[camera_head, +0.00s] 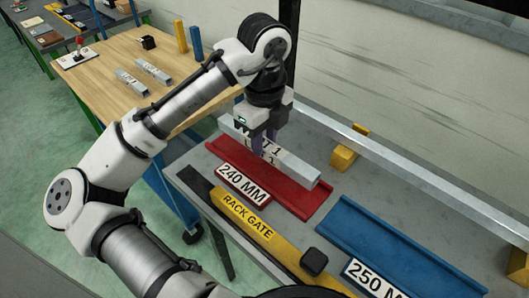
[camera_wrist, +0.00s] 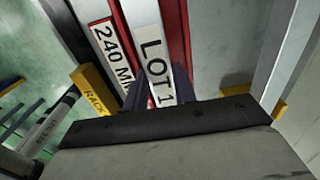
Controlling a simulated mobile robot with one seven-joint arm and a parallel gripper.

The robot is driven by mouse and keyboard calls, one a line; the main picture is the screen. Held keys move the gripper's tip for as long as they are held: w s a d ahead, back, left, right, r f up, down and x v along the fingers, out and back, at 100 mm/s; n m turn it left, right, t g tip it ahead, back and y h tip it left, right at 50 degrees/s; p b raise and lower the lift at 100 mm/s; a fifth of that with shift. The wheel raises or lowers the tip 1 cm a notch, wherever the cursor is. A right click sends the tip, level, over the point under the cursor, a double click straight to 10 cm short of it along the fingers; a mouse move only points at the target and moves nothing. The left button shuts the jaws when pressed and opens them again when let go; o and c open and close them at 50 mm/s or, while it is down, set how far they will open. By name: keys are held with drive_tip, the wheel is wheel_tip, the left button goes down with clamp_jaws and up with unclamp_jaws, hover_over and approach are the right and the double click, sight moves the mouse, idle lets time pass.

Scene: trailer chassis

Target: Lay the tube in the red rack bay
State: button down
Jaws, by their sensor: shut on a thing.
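My gripper (camera_head: 264,148) is shut on a square grey tube (camera_head: 298,174) with a white LOT 1 label. The tube runs lengthwise along the red rack bay (camera_head: 309,207), which has a 240 MM plate. In the wrist view, the fingers (camera_wrist: 163,86) straddle the tube (camera_wrist: 141,14), with red bay rails (camera_wrist: 185,30) showing on both sides of it. The tube lies in line with the bay; I cannot tell whether it touches the floor of the bay or hangs just above it.
A blue bay (camera_head: 395,245) marked 250 M lies to the right. A yellow RACK GATE bar (camera_head: 275,240) with a black knob (camera_head: 314,262) runs along the front. A long grey rail (camera_head: 420,190) and a yellow block (camera_head: 345,158) stand behind. Two labelled tubes (camera_head: 153,71) lie on the wooden table (camera_head: 110,65).

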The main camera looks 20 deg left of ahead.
sight(265, 155)
drive_tip(key=shift+f, duration=2.35)
drive_tip(key=shift+f, duration=0.1)
drive_tip(key=c, duration=1.1)
unclamp_jaws()
wheel_tip(265, 155, up, 12)
drive_tip(key=shift+r, duration=0.15)
